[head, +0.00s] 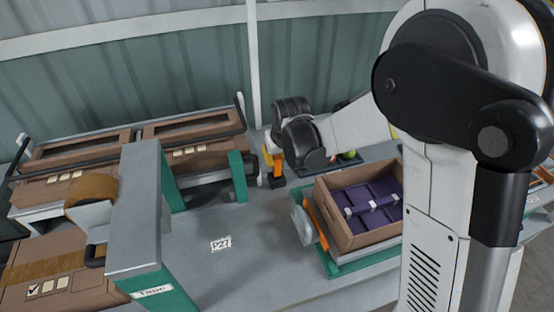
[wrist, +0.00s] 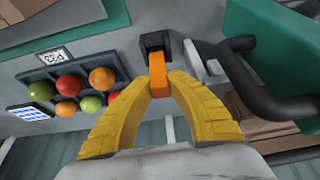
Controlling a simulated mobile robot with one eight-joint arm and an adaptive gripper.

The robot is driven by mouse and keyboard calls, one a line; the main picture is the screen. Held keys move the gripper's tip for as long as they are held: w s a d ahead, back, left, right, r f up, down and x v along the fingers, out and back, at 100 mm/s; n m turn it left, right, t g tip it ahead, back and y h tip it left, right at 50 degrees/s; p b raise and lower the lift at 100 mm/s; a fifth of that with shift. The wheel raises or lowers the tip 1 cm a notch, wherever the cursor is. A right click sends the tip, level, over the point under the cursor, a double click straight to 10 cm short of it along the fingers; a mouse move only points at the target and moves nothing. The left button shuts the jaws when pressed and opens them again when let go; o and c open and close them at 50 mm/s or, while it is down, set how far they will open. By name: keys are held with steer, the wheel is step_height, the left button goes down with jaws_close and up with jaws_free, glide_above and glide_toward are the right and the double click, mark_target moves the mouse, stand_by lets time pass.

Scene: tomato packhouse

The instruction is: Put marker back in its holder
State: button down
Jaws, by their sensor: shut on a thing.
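My gripper (wrist: 158,82) has its yellow fingers closed on an orange marker (wrist: 157,72) in the wrist view. The marker points away from the gripper, and its far end meets a black block (wrist: 153,42), which looks like the holder. In the head view the orange marker (head: 275,158) hangs below my black wrist, at the back of the grey bench. The black block (head: 277,182) is at its lower end, on or close to the bench top. I cannot tell how far the marker sits inside the block.
A tray of red, orange and green tomatoes (wrist: 70,84) lies beside the block. Brown boxes (head: 190,153) with black rails and a green-legged frame (head: 135,215) stand left. A brown crate (head: 352,243) with purple lining is at right. Bare bench surrounds the P27 label (head: 221,244).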

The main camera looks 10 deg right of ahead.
steer(key=shift+f+b, duration=0.6)
steer(key=shift+f, duration=0.2)
steer(key=c, duration=1.3)
jaws_free()
steer(key=shift+c, duration=0.2)
steer(key=c, duration=0.3)
steer(key=shift+r, duration=0.15)
steer(key=shift+r+p, duration=2.5)
steer(key=shift+r, duration=0.95)
